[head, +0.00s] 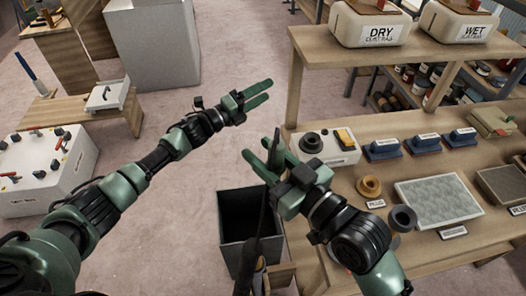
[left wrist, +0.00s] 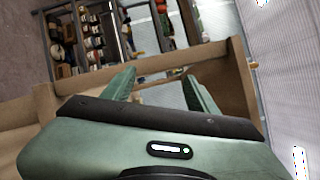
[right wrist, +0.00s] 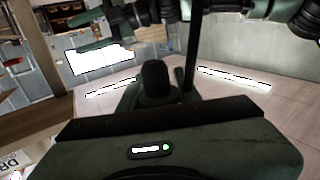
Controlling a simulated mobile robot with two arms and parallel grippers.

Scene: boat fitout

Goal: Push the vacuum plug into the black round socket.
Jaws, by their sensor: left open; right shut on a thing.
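My right gripper (head: 266,158) is shut on a black, rounded plug (right wrist: 155,80), seen between its fingers in the right wrist view. A dark hose-like length (head: 262,225) hangs beside this gripper in the head view; whether it joins the plug I cannot tell. A black round fitting (head: 311,142), apparently the socket, sits on a white box with a yellow switch, just right of the right gripper and apart from it. My left gripper (head: 262,94) is open and empty over the floor, left of the workbench.
The workbench (head: 460,240) holds blue-based blocks (head: 382,149), a brass ring (head: 369,187), a black ring (head: 403,218) and a grey mesh pad (head: 438,203). A shelf with DRY (head: 383,35) and WET bins rises behind. A dark open bin (head: 250,225) stands on the floor below.

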